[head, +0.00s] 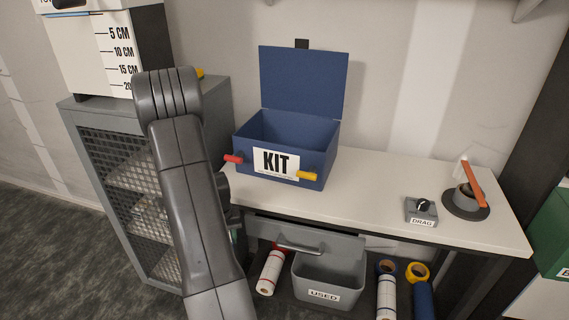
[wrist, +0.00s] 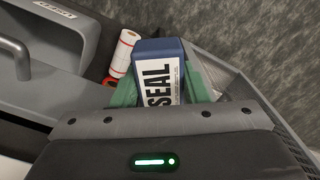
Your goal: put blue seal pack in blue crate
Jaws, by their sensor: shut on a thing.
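The blue seal pack (wrist: 157,50), with a white label reading SEAL, sits between the green fingers of my gripper (wrist: 163,82) in the wrist view. My gripper is shut on it. In the head view my arm hides the pack and nearly all of the gripper. A blue crate (head: 252,180) labelled KIT stands on the bench with its lid raised at the back. Its top is open and the visible inside looks empty. My gripper is low, left of the crate and beside the grey cabinet.
The grey mesh cabinet (head: 122,195) stands at the left. Under the white bench (head: 370,185) are a grey USED bin (head: 325,285) and several rolls. A DRAG dial box (head: 421,211) and a round dark holder (head: 466,206) are at the bench's right. A green container (head: 552,235) is at the right edge.

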